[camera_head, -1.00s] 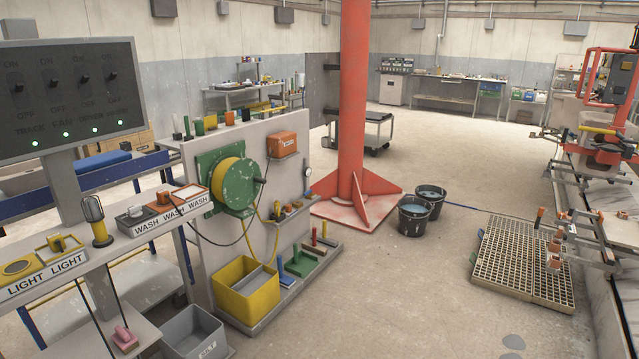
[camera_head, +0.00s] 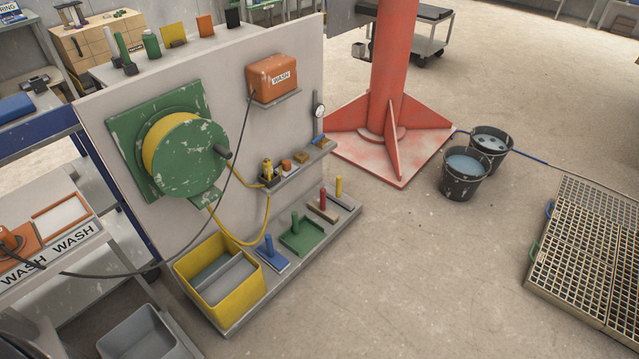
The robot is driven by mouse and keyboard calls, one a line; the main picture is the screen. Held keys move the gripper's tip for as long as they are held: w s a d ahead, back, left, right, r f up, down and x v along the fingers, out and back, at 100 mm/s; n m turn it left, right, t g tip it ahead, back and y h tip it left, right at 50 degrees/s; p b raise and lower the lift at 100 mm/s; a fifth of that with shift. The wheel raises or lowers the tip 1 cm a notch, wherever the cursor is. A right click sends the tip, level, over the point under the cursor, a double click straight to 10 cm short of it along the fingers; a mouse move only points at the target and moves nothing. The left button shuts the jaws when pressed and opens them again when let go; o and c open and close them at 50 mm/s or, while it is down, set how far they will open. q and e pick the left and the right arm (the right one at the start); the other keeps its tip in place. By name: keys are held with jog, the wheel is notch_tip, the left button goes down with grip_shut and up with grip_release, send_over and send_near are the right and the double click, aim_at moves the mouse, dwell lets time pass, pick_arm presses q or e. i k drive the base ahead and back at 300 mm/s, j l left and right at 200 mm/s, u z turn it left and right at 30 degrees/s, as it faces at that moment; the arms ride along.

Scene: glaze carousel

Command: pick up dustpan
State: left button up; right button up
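A green flat pan with an upright handle (camera_head: 303,238) sits on the low ledge at the foot of the wash panel; it looks like the dustpan, though I cannot be sure. A blue flat tool with an upright handle (camera_head: 271,254) lies to its left. A red-handled tool (camera_head: 322,206) and a yellow-handled tool (camera_head: 341,194) stand to its right. Nothing covers the green pan. Neither of my grippers shows in the head view.
A yellow bin (camera_head: 222,298) stands on the ledge's left end, with a grey bin (camera_head: 146,335) beside it. A green hose reel (camera_head: 182,157) hangs above, its hose drooping near the tools. Buckets (camera_head: 462,175) stand by the red column (camera_head: 388,90). Floor right of the ledge is clear.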

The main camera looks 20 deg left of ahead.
aim_at(305, 234)
jog(key=i+z, duration=0.2)
jog(key=i, duration=1.2)
jog(key=i+u, duration=0.4)
jog(key=i+l+u, duration=0.2)
jog(key=i+u, duration=0.2)
jog(key=k, duration=0.05)
